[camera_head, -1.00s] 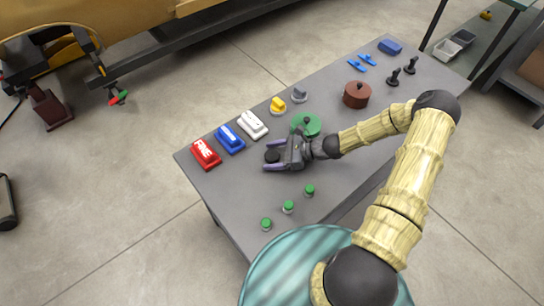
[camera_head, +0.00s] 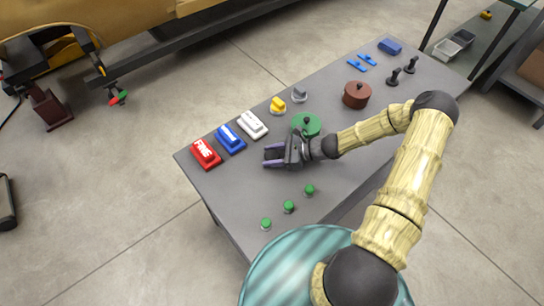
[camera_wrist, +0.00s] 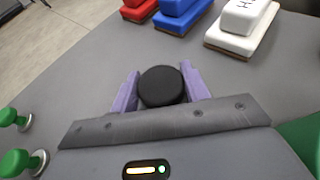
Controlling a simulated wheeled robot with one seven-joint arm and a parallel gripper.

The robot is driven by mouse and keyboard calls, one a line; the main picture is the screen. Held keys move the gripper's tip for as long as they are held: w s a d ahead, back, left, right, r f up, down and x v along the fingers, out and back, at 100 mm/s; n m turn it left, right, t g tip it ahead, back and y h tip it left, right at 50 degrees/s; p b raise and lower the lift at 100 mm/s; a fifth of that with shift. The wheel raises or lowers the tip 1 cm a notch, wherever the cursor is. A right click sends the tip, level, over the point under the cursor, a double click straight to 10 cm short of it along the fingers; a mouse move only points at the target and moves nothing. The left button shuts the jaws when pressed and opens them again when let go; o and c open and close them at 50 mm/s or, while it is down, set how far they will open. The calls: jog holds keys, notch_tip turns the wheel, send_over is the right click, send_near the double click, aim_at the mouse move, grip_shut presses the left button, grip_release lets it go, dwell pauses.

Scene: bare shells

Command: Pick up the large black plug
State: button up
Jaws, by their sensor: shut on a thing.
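The large black plug is a round black disc-topped piece (camera_wrist: 162,86) seen between my fingers in the wrist view. In the head view it is a small dark shape (camera_head: 272,155) near the left part of the grey table. My gripper (camera_head: 274,155) has purple fingers, one on each side of the plug. The fingers also show in the wrist view (camera_wrist: 160,92), shut on the plug's sides. The plug's underside is hidden, so I cannot tell whether it touches the table.
Red (camera_head: 206,153), blue (camera_head: 230,138) and white (camera_head: 252,125) blocks stand beyond the gripper. A green lidded round piece (camera_head: 312,128) is close to my wrist. Small green-topped pegs (camera_head: 288,207) stand along the near edge. A brown pot (camera_head: 356,95) is farther right.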

aim_at(274, 155)
notch_tip(274, 155, up, 10)
jog(key=shift+r+p, duration=0.1)
jog(key=shift+p, duration=0.2)
jog(key=shift+d, duration=0.1)
dwell(0.7)
jog(key=shift+d+p, duration=0.3)
jog(key=shift+p, duration=0.25)
jog(key=s+d+f+m+t+h+p, duration=0.1)
jog(key=s+d+m+t+p, duration=0.3)
jog(key=d+p, duration=0.5)
jog(key=shift+s+d+f+m+t+h+p, duration=0.15)
jog(key=shift+d+f+m+t+h+p, duration=0.15)
jog(key=shift+m+t+h+p, duration=0.3)
jog(key=shift+a, duration=0.1)
